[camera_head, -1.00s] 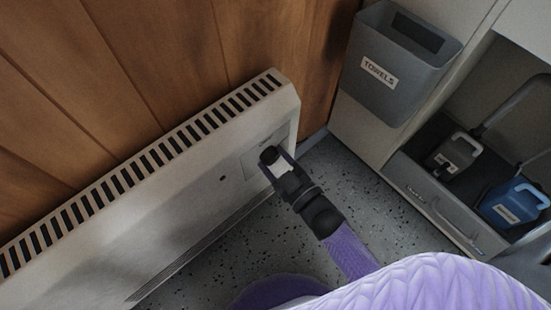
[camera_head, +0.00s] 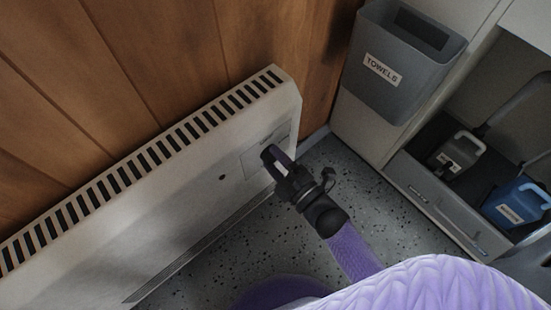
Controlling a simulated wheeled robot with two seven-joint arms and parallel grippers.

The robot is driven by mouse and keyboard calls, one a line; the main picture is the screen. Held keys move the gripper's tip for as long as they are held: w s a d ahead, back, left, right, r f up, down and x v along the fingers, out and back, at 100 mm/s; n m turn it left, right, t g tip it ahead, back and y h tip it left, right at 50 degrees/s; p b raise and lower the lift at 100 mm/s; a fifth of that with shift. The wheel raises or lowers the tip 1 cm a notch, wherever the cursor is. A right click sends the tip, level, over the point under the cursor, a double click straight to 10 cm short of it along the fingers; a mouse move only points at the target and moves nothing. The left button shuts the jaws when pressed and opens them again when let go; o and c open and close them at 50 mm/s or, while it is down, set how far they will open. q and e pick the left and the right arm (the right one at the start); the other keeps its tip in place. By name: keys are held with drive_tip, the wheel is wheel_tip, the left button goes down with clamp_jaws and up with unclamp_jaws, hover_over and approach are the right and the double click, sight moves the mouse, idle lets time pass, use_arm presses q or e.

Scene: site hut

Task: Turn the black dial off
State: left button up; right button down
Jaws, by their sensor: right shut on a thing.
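A white slotted wall heater (camera_head: 150,215) runs along the wooden wall. Near its right end is a pale control panel (camera_head: 252,160). My right gripper (camera_head: 270,155), dark with a purple arm behind it, reaches from the lower right to this panel. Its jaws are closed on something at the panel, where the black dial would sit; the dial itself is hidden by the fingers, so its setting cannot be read. A small dark round spot (camera_head: 222,177) shows on the heater front, left of the panel. My left gripper is not in view.
A grey bin (camera_head: 398,90) labelled TOWELS hangs on the cabinet at the upper right. Below it an open drawer (camera_head: 440,205) holds a grey container (camera_head: 458,152) and a blue container (camera_head: 514,202). Speckled floor (camera_head: 375,200) is clear between heater and drawer.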

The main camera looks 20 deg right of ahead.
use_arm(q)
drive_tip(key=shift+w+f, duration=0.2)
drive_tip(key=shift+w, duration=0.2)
use_arm(e)
drive_tip(key=shift+n, duration=0.5)
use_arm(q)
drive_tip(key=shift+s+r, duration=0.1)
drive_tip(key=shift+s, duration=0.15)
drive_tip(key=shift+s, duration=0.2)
use_arm(e)
drive_tip(key=shift+c, duration=0.4)
unclamp_jaws()
use_arm(q)
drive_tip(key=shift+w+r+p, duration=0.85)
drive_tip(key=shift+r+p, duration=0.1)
drive_tip(key=shift+p, duration=0.25)
use_arm(e)
drive_tip(key=v, duration=1)
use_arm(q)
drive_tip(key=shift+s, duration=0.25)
use_arm(e)
drive_tip(key=shift+f, duration=0.1)
